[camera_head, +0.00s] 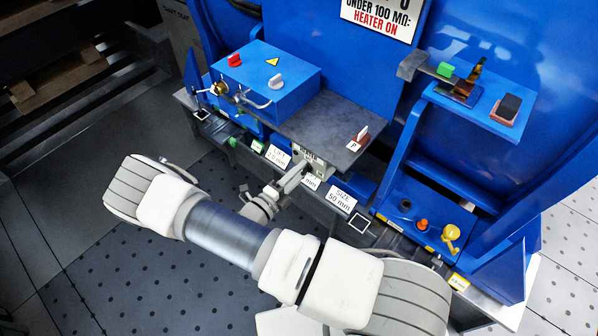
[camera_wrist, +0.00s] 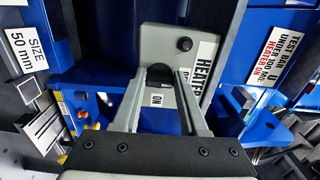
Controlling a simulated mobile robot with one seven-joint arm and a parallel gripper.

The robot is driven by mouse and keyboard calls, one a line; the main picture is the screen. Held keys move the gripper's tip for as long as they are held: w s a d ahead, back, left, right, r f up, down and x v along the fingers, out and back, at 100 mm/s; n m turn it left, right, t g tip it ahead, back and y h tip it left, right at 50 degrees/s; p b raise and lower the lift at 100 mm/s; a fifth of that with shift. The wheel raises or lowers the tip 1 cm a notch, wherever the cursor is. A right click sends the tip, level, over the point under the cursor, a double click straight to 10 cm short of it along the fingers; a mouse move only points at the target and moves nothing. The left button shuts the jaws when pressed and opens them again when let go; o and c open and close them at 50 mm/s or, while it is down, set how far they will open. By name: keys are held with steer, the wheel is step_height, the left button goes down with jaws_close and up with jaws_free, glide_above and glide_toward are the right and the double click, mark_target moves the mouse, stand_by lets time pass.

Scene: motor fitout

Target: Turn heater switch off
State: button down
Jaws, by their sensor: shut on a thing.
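The heater switch is a grey box with a white HEATER label (camera_wrist: 203,75), close ahead in the wrist view; a small ON label (camera_wrist: 157,99) shows below it, between my fingers. In the head view the grey switch box (camera_head: 318,163) stands at the front edge of the blue machine, under the grey shelf. My gripper (camera_wrist: 161,76) has its two fingertips at the box, on either side of a dark rounded part, the switch's handle. It is shut on that handle, which the fingers partly hide. In the head view my gripper (camera_head: 292,178) reaches the box from the front left.
A blue box (camera_head: 290,95) with red and grey knobs stands left of the grey shelf (camera_head: 325,125). A red-and-white switch (camera_head: 358,138) is on the shelf's right end. A yellow knob (camera_head: 451,236) and an orange button (camera_head: 421,225) are at right. Open floor lies in front.

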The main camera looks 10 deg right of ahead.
steer(key=shift+c, duration=2.2)
jaws_free()
steer(key=v, duration=1.7)
steer(key=shift+s+a, duration=0.2)
steer(key=shift+r, duration=0.15)
